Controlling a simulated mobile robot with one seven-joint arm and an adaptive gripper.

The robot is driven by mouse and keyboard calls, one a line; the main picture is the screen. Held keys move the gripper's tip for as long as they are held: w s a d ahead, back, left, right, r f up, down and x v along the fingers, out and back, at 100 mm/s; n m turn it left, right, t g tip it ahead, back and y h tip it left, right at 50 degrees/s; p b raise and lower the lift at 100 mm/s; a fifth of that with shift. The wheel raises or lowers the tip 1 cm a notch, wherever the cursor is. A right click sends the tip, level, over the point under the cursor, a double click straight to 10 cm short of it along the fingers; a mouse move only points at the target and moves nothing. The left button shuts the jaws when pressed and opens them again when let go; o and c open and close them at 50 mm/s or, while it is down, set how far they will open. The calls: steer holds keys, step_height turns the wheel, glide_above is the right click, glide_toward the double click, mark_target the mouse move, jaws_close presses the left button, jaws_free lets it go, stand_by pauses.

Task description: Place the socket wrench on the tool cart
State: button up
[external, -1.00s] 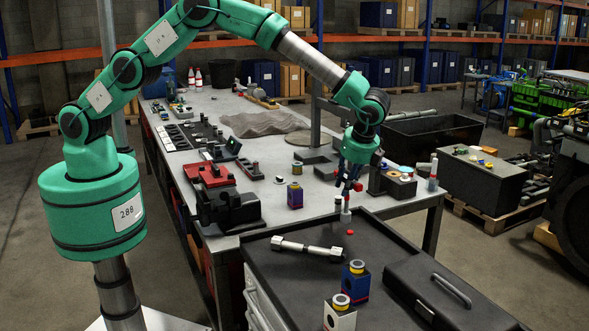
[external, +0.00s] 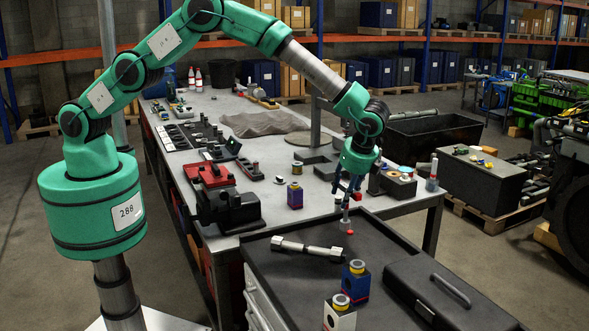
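A silver bar tool with thicker ends (external: 307,247), which looks like a socket wrench, lies flat on the dark top of the tool cart (external: 275,270). My gripper (external: 346,197) points down above the cart's far edge, beyond and to the right of that tool and apart from it. A slim grey piece (external: 345,222) hangs below the fingers and has moved with them, so they appear shut on it. It is too small to identify; whether its lower end touches the cart is unclear. A small red ball-like spot (external: 350,232) shows beside that end.
On the cart are a blue block with a yellow top (external: 355,282), a white one (external: 339,314) and a black toolbox (external: 440,293). The cart's front left is clear.

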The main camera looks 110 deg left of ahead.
steer(key=shift+r, duration=0.15)
steer(key=b+v, duration=0.1)
steer(key=v, duration=1.1)
stand_by(0.8)
